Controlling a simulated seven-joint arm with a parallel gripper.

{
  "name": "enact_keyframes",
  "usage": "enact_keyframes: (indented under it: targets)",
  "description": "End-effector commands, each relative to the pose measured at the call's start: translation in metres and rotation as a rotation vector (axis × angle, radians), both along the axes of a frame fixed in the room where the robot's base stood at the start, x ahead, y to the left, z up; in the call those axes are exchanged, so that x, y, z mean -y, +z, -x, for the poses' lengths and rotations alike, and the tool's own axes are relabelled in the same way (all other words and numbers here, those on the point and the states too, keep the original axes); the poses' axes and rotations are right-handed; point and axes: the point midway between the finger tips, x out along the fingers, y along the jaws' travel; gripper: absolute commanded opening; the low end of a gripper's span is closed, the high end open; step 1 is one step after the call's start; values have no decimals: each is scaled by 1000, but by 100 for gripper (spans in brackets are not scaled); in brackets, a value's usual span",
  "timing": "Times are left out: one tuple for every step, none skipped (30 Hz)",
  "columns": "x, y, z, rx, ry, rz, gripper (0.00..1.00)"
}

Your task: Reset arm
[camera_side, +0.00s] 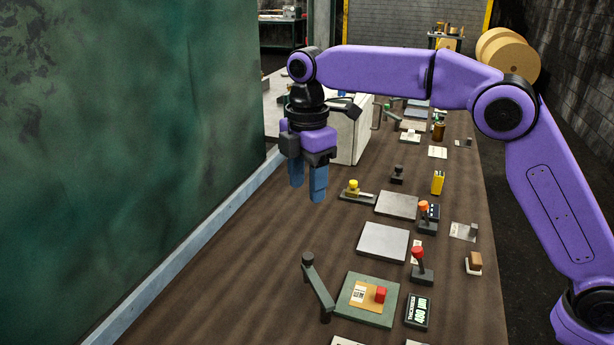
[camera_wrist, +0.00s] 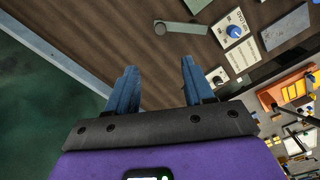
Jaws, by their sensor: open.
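My gripper (camera_side: 307,183) hangs from my purple arm above the brown wooden bench in the side view, fingers pointing down. Its two blue fingers are apart and nothing is between them. In the wrist view the open fingers (camera_wrist: 155,85) also show empty, with bare bench beyond them. The gripper is clear of the bench-top items, left of the yellow-knobbed lever (camera_side: 353,187) in the picture.
A green wall panel (camera_side: 120,130) with a pale blue rail stands close on the left. A white box (camera_side: 352,135) is behind the gripper. The bench's left front is bare.

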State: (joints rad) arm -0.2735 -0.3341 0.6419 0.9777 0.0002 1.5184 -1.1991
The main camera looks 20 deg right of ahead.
Motion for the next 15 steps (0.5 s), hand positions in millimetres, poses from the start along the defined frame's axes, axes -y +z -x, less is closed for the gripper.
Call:
enact_keyframes:
  targets:
    - [0, 3, 0, 1, 0, 0, 52]
    - [0, 4, 0, 1, 0, 0, 52]
    - [0, 5, 0, 1, 0, 0, 52]
    - [0, 5, 0, 0, 0, 0, 52]
    - [0, 6, 0, 0, 0, 0, 52]
    - [0, 6, 0, 0, 0, 0, 52]
    - [0, 6, 0, 0, 0, 0, 52]
    - [0, 6, 0, 0, 0, 0, 52]
    - [0, 6, 0, 0, 0, 0, 52]
    - [0, 6, 0, 0, 0, 0, 52]
    - [0, 6, 0, 0, 0, 0, 52]
    - [0, 6, 0, 0, 0, 0, 52]
    - [0, 6, 0, 0, 0, 0, 52]
    - [0, 6, 0, 0, 0, 0, 52]
    - [0, 6, 0, 0, 0, 0, 52]
